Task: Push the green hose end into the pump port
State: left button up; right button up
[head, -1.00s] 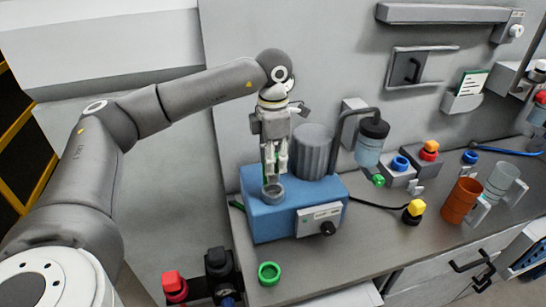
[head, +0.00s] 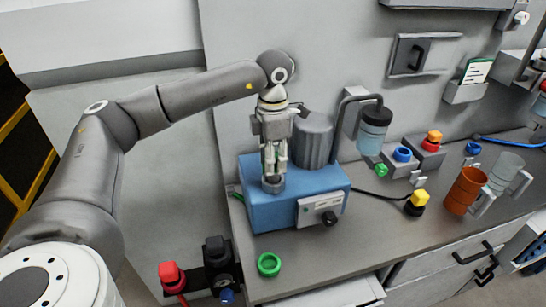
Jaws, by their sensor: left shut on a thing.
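The blue pump (head: 270,215) stands on the bench, with a dark cylinder on its back. Its grey ring-shaped port (head: 273,186) is on top at the front left. My left gripper (head: 273,174) points straight down just above the port and is shut. Slivers of green hose (head: 283,163) show at its fingers, so it is shut on the green hose end. The fingers hide most of the hose end, and I cannot tell how deep it sits in the port. More green hose shows at the pump's left edge. My right gripper is not in view.
A loose green ring (head: 269,264) lies in front of the pump. Red and black fittings (head: 172,273) stand at the bench's front left. A bottle (head: 373,130), a yellow-capped plug (head: 417,201) and an orange cup (head: 464,190) are to the right.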

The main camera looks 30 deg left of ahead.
pick_arm(q)
jog(key=shift+f+b, duration=0.45)
jog(key=shift+f, duration=0.3)
jog(key=shift+f+b, duration=0.4)
jog(key=shift+f, duration=0.05)
dwell(1.3)
jog(key=o, duration=1.1)
jog(key=shift+o, duration=0.2)
jog(key=shift+r, duration=0.1)
notch_tip(320, 180, up, 12)
jog(key=shift+f, duration=0.1)
